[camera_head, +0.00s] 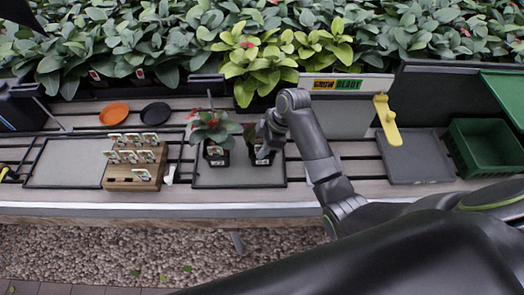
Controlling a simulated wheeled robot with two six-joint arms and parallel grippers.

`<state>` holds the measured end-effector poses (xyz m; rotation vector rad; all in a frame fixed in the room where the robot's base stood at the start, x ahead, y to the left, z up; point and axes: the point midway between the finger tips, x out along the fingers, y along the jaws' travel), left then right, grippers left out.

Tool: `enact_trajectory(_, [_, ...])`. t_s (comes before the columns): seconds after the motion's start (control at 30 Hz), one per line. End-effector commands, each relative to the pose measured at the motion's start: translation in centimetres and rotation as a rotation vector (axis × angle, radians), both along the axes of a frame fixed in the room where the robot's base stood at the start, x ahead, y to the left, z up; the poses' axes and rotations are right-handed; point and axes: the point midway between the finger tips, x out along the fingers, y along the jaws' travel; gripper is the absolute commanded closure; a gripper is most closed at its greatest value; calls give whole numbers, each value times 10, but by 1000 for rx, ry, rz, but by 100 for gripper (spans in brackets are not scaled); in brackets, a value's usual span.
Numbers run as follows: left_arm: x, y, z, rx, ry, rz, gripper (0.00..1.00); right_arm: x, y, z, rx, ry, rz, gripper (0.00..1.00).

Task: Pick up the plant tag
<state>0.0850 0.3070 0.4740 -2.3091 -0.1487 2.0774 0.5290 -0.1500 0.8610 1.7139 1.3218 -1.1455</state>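Several plant tags, white and green, stand in rows in a wooden tag holder (118,182) at the left of the bench. Two small black pots stand on a grey tray (235,178) in the middle. The left pot (216,157) holds a plant with a red flower (212,128), and a pale label shows on its front. My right gripper (264,143) points down at the right pot (262,158) and partly hides it. Its fingers are small and dark here, so I cannot tell whether they are open or shut. My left gripper is not in view.
An orange saucer (114,113) and a black saucer (155,113) lie behind the holder. A yellow-handled tool (388,120), a dark flat tray (415,160) and a green crate (487,147) are at the right. Dense foliage lines the back. A grey mat (62,163) at left is bare.

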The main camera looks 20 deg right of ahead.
Motion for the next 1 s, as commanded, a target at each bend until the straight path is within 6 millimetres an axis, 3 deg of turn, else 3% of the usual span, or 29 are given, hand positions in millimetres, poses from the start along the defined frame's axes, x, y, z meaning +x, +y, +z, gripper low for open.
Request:
enact_trajectory(0.03, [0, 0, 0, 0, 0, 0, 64, 0, 0, 0, 0, 0, 0, 69])
enact_trajectory(0.27, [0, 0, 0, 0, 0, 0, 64, 0, 0, 0, 0, 0, 0, 99])
enact_trajectory(0.67, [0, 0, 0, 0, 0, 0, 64, 1, 0, 3, 1, -2, 1, 100])
enact_trajectory(0.77, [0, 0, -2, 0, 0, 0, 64, 1, 0, 15, 1, -5, 1, 100])
enact_trajectory(1.0, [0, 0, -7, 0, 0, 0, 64, 2, 0, 62, 0, -6, 2, 100])
